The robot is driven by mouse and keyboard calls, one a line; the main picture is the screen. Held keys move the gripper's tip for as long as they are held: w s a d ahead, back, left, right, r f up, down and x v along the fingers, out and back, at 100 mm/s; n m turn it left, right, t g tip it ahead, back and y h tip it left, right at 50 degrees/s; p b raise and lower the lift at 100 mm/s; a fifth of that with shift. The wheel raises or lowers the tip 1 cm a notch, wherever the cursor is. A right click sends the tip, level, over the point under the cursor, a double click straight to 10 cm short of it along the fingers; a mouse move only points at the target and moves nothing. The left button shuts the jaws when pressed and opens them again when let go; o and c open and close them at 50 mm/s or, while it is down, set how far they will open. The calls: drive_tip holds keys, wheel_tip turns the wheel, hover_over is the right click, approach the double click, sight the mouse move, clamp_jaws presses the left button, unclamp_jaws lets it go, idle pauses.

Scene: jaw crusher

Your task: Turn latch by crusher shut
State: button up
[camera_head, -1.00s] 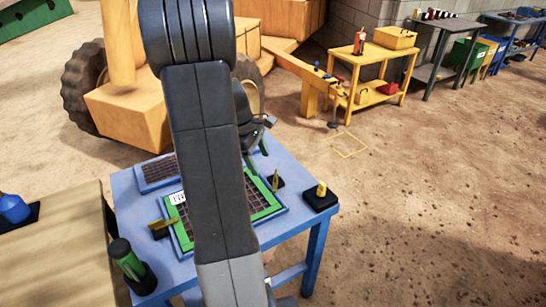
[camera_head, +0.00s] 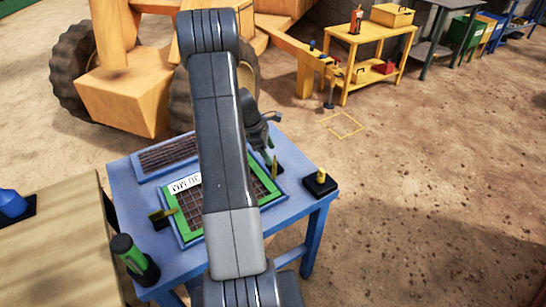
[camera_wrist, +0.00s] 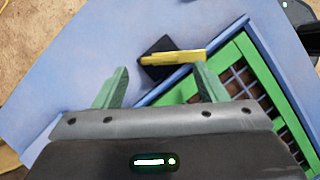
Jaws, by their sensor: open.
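My gripper (camera_wrist: 160,88) is open, its two green fingers apart and empty. In the wrist view a yellow latch bar (camera_wrist: 172,57) on a black base (camera_wrist: 157,46) lies just beyond the fingertips, its right end at the green-framed screen (camera_wrist: 238,55). In the head view my gripper (camera_head: 267,150) hangs over the right side of the blue table (camera_head: 292,222), close to a yellow latch (camera_head: 274,168). A second yellow latch (camera_head: 160,214) sits at the left edge of the green frame (camera_head: 193,226). My arm hides the middle of the frame.
A black block with a yellow peg (camera_head: 320,180) stands on the table's right corner. A second mesh panel (camera_head: 165,154) lies behind. The yellow machine (camera_head: 125,95) stands beyond the table; the ground at right is clear.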

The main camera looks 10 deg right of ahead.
sight(274, 167)
drive_tip(key=shift+x, duration=1.95)
drive_tip(key=c, duration=1)
drive_tip(key=m+g, duration=0.1)
drive_tip(key=m, duration=0.1)
drive_tip(key=m+y+b, duration=0.1)
drive_tip(key=m, duration=0.2)
drive_tip(key=shift+w+d+g, duration=0.1)
drive_tip(key=shift+w+g, duration=0.1)
drive_tip(key=shift+g, duration=0.2)
drive_tip(key=m, duration=0.3)
drive_tip(key=m+g+y+b, duration=0.1)
drive_tip(key=m, duration=0.1)
drive_tip(key=shift+d+m+y, duration=0.1)
drive_tip(key=shift+m+y, duration=0.2)
drive_tip(key=shift+m, duration=0.1)
